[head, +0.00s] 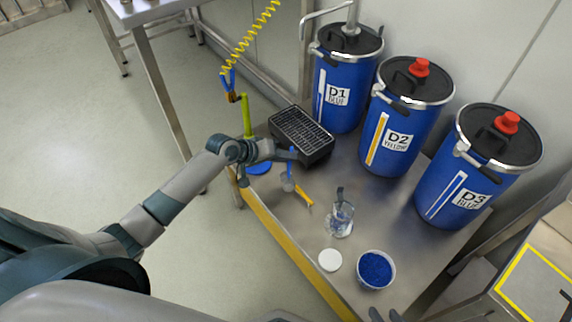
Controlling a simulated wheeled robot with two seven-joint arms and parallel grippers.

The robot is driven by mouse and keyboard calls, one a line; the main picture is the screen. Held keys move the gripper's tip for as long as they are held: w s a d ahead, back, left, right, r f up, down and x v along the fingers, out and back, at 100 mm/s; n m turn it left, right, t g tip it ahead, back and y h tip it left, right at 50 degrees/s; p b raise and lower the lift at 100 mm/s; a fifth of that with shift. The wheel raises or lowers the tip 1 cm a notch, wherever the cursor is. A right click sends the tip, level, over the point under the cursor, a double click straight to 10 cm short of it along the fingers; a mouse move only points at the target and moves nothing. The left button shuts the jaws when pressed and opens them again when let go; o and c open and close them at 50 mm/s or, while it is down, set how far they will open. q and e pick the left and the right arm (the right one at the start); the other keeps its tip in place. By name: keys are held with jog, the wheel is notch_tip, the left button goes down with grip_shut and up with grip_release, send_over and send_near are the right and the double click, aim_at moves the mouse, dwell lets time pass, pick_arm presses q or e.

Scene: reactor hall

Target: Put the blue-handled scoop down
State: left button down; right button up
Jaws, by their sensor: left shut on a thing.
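My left gripper (285,152) is shut on the blue handle of the blue-handled scoop (292,156), at the left part of the steel table (325,205). The scoop hangs roughly upright, its small grey bowl (288,186) low over the table. I cannot tell whether the bowl touches the tabletop. A yellow-handled scoop (304,195) is just right of the bowl and partly overlaps it in the picture. My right gripper (385,315) shows only its dark fingertips at the bottom edge, apart, with nothing visible between them.
A black grated box (301,134) and a green post on a blue base (258,169) are close to my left gripper. A glass beaker (341,220), white lid (330,260) and tub of blue granules (391,277) stand further right. Blue drums D1 (340,108), D2 (381,154) and D3 (438,205) line the back.

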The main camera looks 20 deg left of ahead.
pick_arm(q)
notch_tip(320, 180, down, 3)
jog(key=shift+r+b, duration=0.1)
jog(key=shift+b, duration=0.3)
pick_arm(e)
jog(key=shift+w+a+t, duration=0.3)
jog(key=shift+a, duration=0.05)
pick_arm(q)
jog(key=shift+f, duration=0.45)
pick_arm(e)
jog(key=shift+w+a+r, duration=0.1)
jog(key=shift+a, duration=0.05)
pick_arm(q)
jog(key=shift+f, duration=0.15)
pick_arm(e)
jog(key=shift+a+r+y, duration=0.15)
jog(key=shift+r+y, duration=0.05)
jog(key=shift+y, duration=0.1)
pick_arm(q)
jog(key=shift+f, duration=0.2)
pick_arm(e)
jog(key=shift+f, duration=0.1)
pick_arm(q)
jog(key=c, duration=1.8)
grip_release()
jog(key=shift+r, duration=0.1)
